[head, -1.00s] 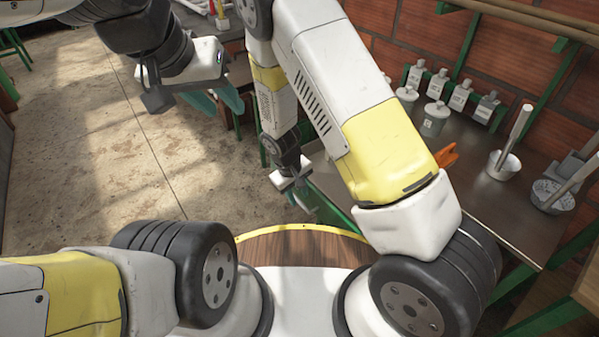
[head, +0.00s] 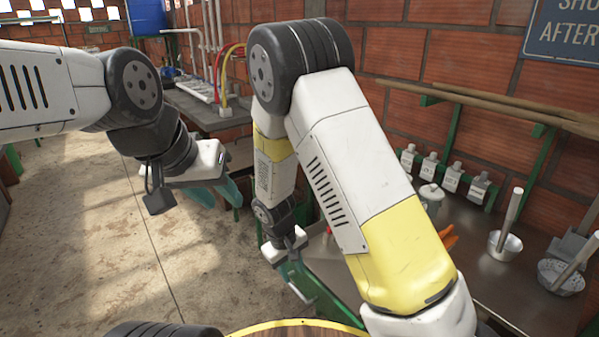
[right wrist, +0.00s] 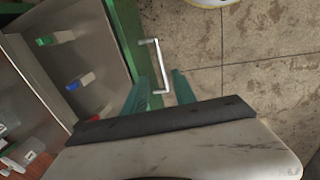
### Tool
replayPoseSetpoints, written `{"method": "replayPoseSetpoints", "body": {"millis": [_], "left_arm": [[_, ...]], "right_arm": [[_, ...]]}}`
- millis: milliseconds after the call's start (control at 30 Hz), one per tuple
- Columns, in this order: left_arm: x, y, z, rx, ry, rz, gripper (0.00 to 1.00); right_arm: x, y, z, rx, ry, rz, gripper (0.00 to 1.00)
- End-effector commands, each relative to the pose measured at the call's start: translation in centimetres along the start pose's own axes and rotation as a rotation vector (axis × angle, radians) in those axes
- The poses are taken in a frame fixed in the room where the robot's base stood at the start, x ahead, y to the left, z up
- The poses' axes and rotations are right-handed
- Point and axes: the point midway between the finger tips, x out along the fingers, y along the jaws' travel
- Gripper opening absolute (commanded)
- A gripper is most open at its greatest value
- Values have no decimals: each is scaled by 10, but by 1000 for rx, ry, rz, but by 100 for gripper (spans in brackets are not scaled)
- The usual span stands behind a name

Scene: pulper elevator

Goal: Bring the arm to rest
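My left arm reaches in from the left in the head view, and its left gripper (head: 226,190) points to the right above the concrete floor. Its teal fingers look apart with nothing between them. My right arm is bent, elbow high, in the middle of the head view. Its right gripper (head: 298,283) hangs low beside the green-framed workbench (head: 470,262).
A grey counter (head: 210,112) with pipes stands behind my arms. Brick walls close off the back and right. The floor at left is open.

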Motion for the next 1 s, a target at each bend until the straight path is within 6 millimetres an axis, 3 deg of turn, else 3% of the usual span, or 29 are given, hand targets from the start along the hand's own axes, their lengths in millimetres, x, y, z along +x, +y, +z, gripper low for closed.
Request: {"method": "replayPoseSetpoints", "body": {"millis": [167, 367, 700, 1000], "left_arm": [[0, 0, 0, 0, 0, 0, 36], [0, 0, 0, 0, 0, 0, 36], [0, 0, 0, 0, 0, 0, 36], [0, 0, 0, 0, 0, 0, 36]], "right_arm": [[-48, 23, 4, 99, 50, -58, 33], [-128, 62, 27, 250, 141, -145, 33], [-243, 111, 106, 459, 320, -219, 33], [-308, 118, 188, 591, 472, -199, 33]]}}
